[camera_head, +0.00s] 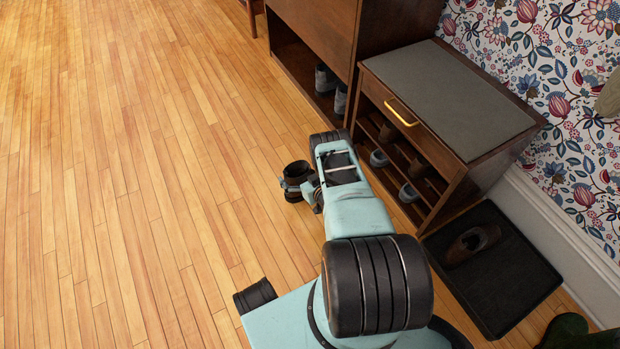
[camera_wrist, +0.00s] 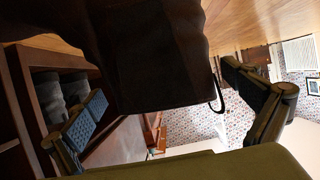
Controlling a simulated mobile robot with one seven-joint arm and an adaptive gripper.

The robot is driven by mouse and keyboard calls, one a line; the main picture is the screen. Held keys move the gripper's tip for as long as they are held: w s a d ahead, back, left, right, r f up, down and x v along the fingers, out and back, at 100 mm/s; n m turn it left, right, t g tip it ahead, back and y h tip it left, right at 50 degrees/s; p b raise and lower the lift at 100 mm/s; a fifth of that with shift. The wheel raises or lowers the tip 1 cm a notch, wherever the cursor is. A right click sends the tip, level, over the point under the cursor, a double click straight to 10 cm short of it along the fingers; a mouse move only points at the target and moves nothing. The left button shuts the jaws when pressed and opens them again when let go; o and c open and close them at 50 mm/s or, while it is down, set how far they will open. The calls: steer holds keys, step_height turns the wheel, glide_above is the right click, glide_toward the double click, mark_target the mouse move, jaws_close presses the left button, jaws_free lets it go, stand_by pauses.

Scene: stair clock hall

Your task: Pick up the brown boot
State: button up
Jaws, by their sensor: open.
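The brown boot (camera_head: 295,169) stands on the wooden floor in the head view, left of the end of my arm. In the wrist view the boot (camera_wrist: 155,50) is very dark and fills the upper middle, with a pull loop at its edge. My gripper (camera_head: 304,184) is at the boot, partly hidden by my arm. In the wrist view my gripper (camera_wrist: 167,103) is open, with one finger on each side of the boot. A gap shows beside the blue-padded left finger; contact at the right finger is unclear.
A shoe bench (camera_head: 450,95) with shoes on its shelves stands right of my arm. A dark cabinet (camera_head: 310,25) holding grey boots (camera_head: 325,79) is behind. A black tray (camera_head: 510,285) with a brown shoe (camera_head: 472,244) lies at right. The floor at left is clear.

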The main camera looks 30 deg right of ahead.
steer(key=c, duration=1.8)
steer(key=shift+c, duration=1.2)
steer(key=shift+r, duration=0.15)
